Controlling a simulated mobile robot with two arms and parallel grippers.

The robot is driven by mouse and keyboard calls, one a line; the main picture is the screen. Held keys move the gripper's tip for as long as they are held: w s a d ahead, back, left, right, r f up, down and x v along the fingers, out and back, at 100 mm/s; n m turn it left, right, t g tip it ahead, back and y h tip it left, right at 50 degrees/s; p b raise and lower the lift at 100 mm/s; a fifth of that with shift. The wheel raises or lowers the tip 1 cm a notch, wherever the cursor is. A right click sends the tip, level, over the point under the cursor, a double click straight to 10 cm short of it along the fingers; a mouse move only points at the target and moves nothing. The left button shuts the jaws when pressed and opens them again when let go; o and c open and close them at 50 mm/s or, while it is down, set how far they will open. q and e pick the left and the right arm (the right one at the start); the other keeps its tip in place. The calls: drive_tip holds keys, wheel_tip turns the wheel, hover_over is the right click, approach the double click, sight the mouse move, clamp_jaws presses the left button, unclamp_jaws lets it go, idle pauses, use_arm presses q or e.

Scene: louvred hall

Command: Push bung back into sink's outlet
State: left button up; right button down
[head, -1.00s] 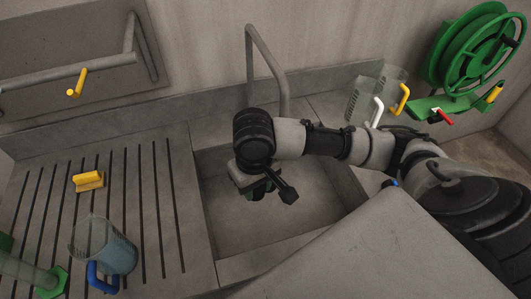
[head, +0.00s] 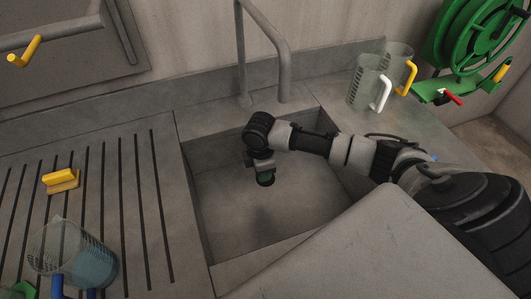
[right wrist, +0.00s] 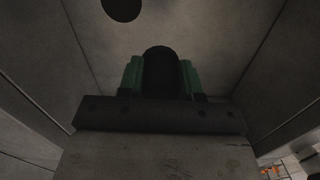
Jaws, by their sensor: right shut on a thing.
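The sink (head: 215,210) is a grey basin in the worktop. My right gripper (head: 265,179) points down inside the sink, in its far half. In the right wrist view its two green fingers (right wrist: 160,76) are shut on the bung (right wrist: 161,68), a dark rounded piece. The outlet (right wrist: 122,8) shows as a dark round hole in the sink floor at the top edge of that view, apart from the bung. In the head view I cannot make out the outlet, and the bung is mostly hidden by the gripper. My left gripper is not in view.
A bent grey tap (head: 283,72) rises behind the sink. The ribbed drainer at left holds a yellow block (head: 61,179) and a jug (head: 75,262). Two clear jugs, white-handled (head: 367,85) and yellow-handled (head: 399,62), stand back right, near a green hose reel (head: 470,40).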

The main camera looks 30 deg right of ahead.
drive_tip(key=w+d+n+b, duration=0.1)
drive_tip(key=w+d+n, duration=0.4)
drive_tip(key=n, duration=0.2)
drive_tip(key=f+b, duration=0.6)
drive_tip(key=shift+w+a+f, duration=0.15)
drive_tip(key=shift+a, duration=0.05)
drive_tip(key=shift+f+b, duration=0.65)
drive_tip(key=shift+f, duration=0.7)
drive_tip(key=shift+f, duration=0.15)
drive_tip(key=shift+r+p, duration=0.3)
drive_tip(key=shift+p, duration=0.2)
drive_tip(key=shift+f, duration=0.15)
